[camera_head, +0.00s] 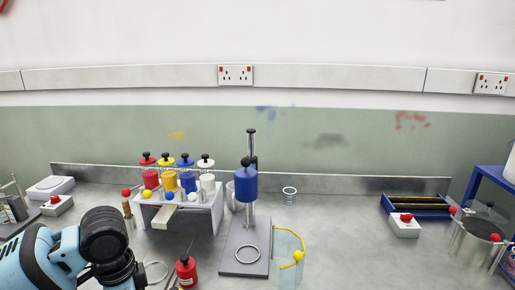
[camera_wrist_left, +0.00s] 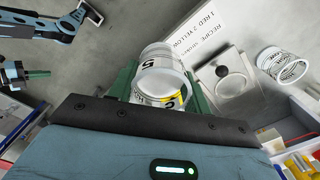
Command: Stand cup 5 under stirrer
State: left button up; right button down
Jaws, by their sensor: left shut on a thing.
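Cup 5 (camera_wrist_left: 150,58) is a clear cup with a black 5 on its side. My left gripper (camera_wrist_left: 160,88) is shut on it, with green fingers on either side. In the head view my left arm comes in at the bottom left; its gripper and cup 5 do not show there. The stirrer (camera_head: 245,184) has a blue motor on a post, above a grey base plate (camera_head: 240,268) with a ring on it. No cup shows on that plate. In the wrist view, a dark and green part (camera_wrist_left: 25,73) at the left may be my right gripper; its jaws are unclear.
A clear guard (camera_head: 284,272) with yellow edging stands right of the stirrer base. The nozzle gantry (camera_head: 205,222) with coloured bottles stands left of it, and a red bottle (camera_head: 187,272) in front. Another cup (camera_head: 289,196) stands behind.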

pick_arm(q)
jog(key=s+d+n, duration=0.3)
jog(key=s+n, duration=0.2)
jog(key=n, duration=0.7)
jog(key=shift+s+d+f, duration=0.2)
jog(key=shift+d+f, duration=0.05)
jog(key=shift+f, duration=0.15)
jog(key=shift+w, duration=0.15)
